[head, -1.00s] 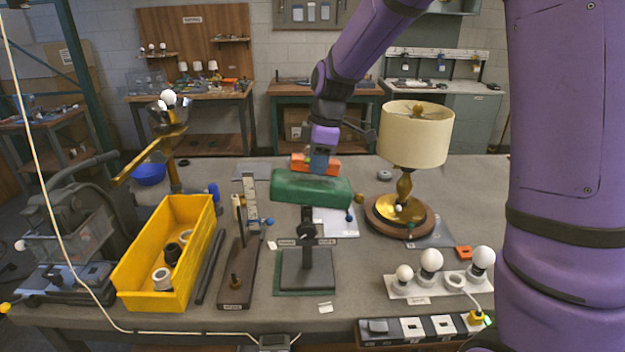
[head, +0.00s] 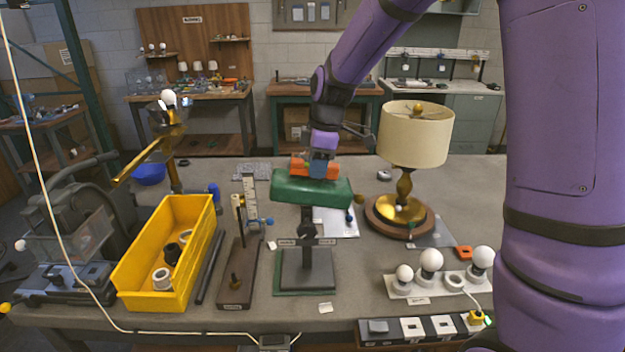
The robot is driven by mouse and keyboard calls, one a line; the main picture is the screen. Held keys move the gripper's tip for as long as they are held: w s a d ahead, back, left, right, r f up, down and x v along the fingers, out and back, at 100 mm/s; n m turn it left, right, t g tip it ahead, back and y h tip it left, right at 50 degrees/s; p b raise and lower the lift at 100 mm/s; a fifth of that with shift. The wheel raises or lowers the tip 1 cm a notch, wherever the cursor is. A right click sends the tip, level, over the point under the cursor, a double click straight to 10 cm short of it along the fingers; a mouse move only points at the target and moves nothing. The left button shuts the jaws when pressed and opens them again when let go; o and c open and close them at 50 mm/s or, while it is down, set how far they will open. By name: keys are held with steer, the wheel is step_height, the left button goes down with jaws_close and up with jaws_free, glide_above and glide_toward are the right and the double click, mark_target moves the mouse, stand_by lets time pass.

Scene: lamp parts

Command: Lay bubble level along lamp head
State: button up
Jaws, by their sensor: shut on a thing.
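The lamp head (head: 311,190) is a long green bar-like shade, lying about level on a dark upright stand in the middle of the bench. My gripper (head: 321,172) points down at the back of its top. It is shut on an orange block, which I take to be the bubble level (head: 300,164). The level lies crosswise in the picture, roughly along the lamp head's length, and sticks out on both sides of the fingers. Its lower edge meets the lamp head's upper edge in the picture; I cannot tell whether they touch. Its vial is not clear.
A brass lamp with a cream shade (head: 414,135) stands right of the lamp head. A yellow bin (head: 130,265) and a dark wooden stand (head: 238,270) are to the left. A bulb holder strip (head: 430,287) lies front right. A white sheet (head: 338,222) lies behind the stand.

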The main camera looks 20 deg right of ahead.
steer(key=shift+a+f, duration=0.1)
steer(key=shift+f, duration=0.4)
stand_by(1.2)
stand_by(0.4)
steer(key=o, duration=1)
